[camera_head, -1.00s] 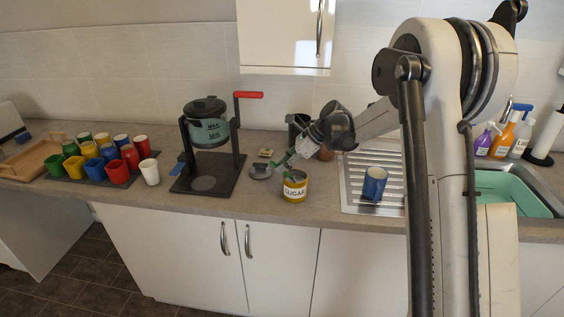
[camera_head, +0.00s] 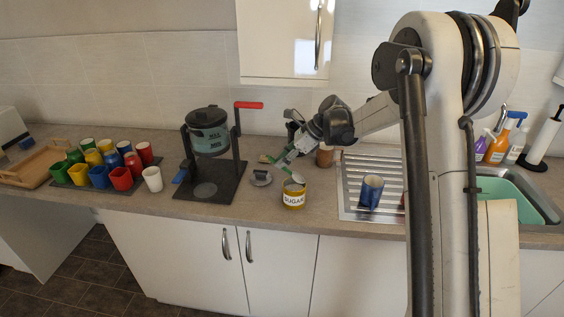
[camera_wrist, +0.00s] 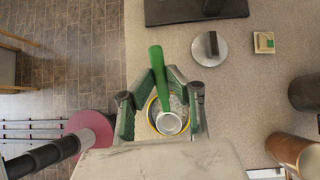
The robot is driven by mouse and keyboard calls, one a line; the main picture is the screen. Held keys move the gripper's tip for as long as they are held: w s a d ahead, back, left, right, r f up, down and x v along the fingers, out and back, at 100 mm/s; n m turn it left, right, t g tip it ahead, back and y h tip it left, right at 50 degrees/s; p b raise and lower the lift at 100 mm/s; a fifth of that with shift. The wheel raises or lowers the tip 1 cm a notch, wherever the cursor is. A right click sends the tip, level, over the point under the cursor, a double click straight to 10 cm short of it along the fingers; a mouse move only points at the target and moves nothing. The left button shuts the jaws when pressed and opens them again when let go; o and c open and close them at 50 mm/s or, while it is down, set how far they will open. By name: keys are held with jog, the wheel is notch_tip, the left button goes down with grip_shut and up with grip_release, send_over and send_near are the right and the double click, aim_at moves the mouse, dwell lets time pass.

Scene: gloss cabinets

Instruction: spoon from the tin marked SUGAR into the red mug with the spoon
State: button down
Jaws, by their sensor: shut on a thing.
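The tin marked SUGAR (camera_head: 294,200) stands open on the counter, its lid (camera_head: 261,179) beside it. My gripper (camera_head: 287,160) is shut on the green-handled spoon, just above the tin. In the wrist view the spoon (camera_wrist: 157,66) has its handle pointing away and its pale bowl over the tin's yellow rim (camera_wrist: 151,117). I cannot tell how much sugar is in the bowl. Red cups, one of them a squarish red cup (camera_head: 121,179), stand in the group at the left. A red sliver (camera_head: 403,200) shows beside my arm on the drainer, mostly hidden; I cannot tell if it is a mug.
A black stand with a glass pot (camera_head: 208,133) and red handle is left of the tin. A blue mug (camera_head: 371,190) stands on the metal drainer (camera_head: 352,211). A brown jar (camera_head: 324,156) is behind my gripper. The counter front around the tin is clear.

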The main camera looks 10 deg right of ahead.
aim_at(270, 160)
jog(key=shift+a+r, duration=0.2)
jog(key=shift+r, duration=0.2)
jog(key=a+h, duration=0.1)
jog(key=h, duration=0.1)
jog(key=shift+w+a+f+g+h, duration=0.2)
jog(key=shift+a+f+g+h, duration=0.1)
jog(key=shift+a+g, duration=0.1)
jog(key=shift+w+a+f+g+h, duration=0.15)
jog(key=shift+a+h, duration=0.15)
jog(key=shift+h, duration=0.3)
jog(key=shift+w+a+f+g+h, duration=0.15)
jog(key=shift+a+h, duration=0.15)
jog(key=shift+h, duration=0.3)
jog(key=shift+a+h, duration=0.15)
jog(key=shift+h, duration=0.35)
